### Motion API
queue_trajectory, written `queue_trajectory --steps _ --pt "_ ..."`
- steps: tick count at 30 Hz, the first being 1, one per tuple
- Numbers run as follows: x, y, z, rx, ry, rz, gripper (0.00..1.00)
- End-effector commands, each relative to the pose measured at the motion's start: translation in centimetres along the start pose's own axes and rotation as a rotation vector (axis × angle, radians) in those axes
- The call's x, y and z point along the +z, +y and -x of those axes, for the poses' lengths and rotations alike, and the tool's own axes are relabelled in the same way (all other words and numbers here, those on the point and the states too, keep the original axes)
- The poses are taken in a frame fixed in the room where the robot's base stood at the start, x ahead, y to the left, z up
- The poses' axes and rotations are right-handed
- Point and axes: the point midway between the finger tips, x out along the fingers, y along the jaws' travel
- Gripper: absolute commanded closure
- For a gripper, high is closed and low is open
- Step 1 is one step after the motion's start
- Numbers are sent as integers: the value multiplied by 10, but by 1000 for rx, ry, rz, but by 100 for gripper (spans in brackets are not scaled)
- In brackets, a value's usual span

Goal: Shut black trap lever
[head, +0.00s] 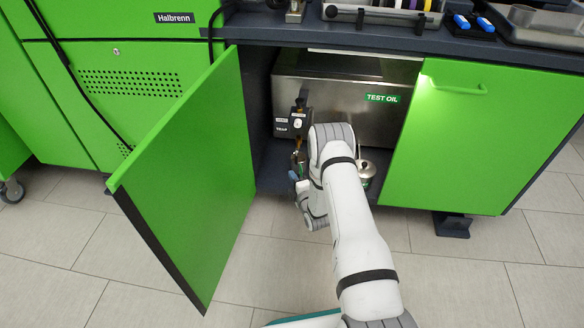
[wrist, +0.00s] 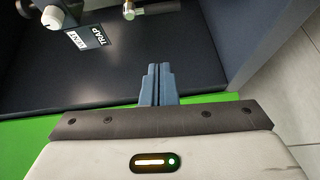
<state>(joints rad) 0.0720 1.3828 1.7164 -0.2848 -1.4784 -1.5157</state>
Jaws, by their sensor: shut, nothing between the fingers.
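The TRAP label (head: 282,128) is on the dark front panel of the steel tank, inside the open cabinet. In the head view my arm hides most of the gripper.
The green left door (head: 190,180) stands open, to the left of my arm. The right door (head: 480,140) is closed. The steel tank (head: 345,75), marked TEST OIL, fills the cabinet. A metal can (head: 366,168) stands right of my wrist.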

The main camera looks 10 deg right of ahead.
Motion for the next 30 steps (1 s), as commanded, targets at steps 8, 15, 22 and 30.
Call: queue_trajectory --steps 8,15,22,30 --pt "-3 -22 10 52 9 44 100" --pt "-3 -22 10 52 10 44 100" --pt "-3 -22 -4 56 10 45 100" --pt "-3 -22 -58 56 10 45 100"
